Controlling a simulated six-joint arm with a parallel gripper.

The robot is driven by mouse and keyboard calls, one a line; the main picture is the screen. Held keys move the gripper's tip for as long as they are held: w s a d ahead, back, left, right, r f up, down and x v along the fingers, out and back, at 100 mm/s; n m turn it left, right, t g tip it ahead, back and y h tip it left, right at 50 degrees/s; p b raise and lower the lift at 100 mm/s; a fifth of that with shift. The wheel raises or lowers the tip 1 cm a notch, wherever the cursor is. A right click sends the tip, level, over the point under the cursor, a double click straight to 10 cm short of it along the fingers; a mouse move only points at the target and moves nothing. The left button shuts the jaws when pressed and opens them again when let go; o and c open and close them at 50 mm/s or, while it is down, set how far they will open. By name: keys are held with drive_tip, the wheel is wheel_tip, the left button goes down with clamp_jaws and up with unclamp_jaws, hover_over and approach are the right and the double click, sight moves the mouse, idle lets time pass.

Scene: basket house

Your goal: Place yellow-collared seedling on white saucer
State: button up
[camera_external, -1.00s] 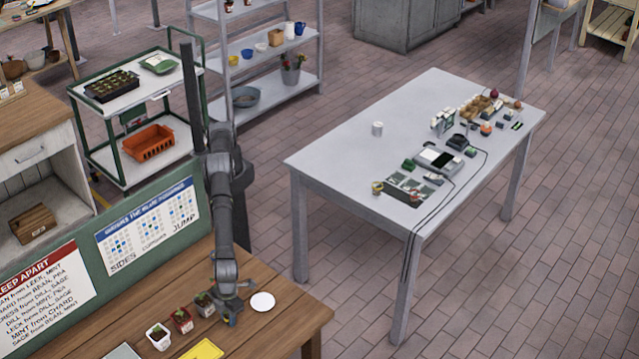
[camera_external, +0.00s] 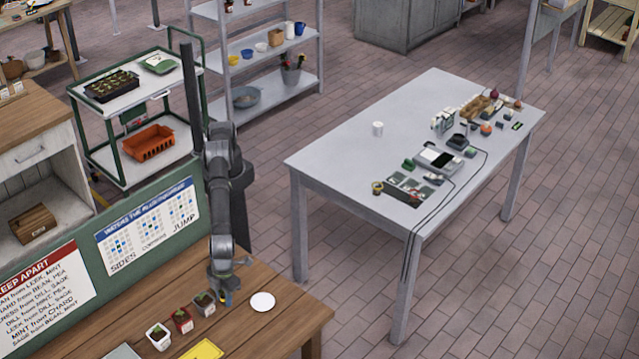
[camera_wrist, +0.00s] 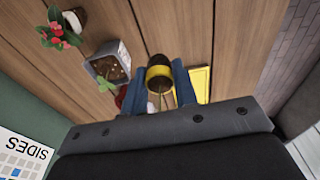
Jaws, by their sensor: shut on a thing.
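My gripper (camera_wrist: 160,82) is shut on the yellow-collared seedling (camera_wrist: 159,73). In the wrist view its yellow collar sits between the two blue fingers, with a dark brown plug beyond it and a thin pale stem toward me. In the external view my gripper (camera_external: 225,298) is above the wooden bench, between the small pots and the white saucer (camera_external: 262,301). The saucer lies flat and looks empty, just right of my gripper. I cannot make out the saucer in the wrist view.
A white pot (camera_external: 158,336), a red pot (camera_external: 183,319) and a grey pot (camera_external: 204,303) with seedlings stand left of my gripper. A yellow card (camera_external: 203,350) lies in front. A green board (camera_external: 150,195) stands behind. The bench right of the saucer is clear.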

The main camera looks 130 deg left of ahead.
drive_tip(key=s+a+r+n, duration=0.2)
drive_tip(key=s+a+n, duration=0.1)
drive_tip(key=s+a, duration=0.6)
hover_over(256, 298)
wheel_tip(256, 298, down, 7)
drive_tip(key=shift+a+r, duration=0.15)
drive_tip(key=shift+f, duration=2.05)
drive_tip(key=shift+f, duration=0.15)
drive_tip(key=o, duration=0.9)
drive_tip(key=shift+o, duration=0.2)
wheel_tip(256, 298, up, 12)
drive_tip(key=a, duration=0.1)
drive_tip(key=shift+s+a, duration=0.2)
drive_tip(key=shift+a, duration=0.05)
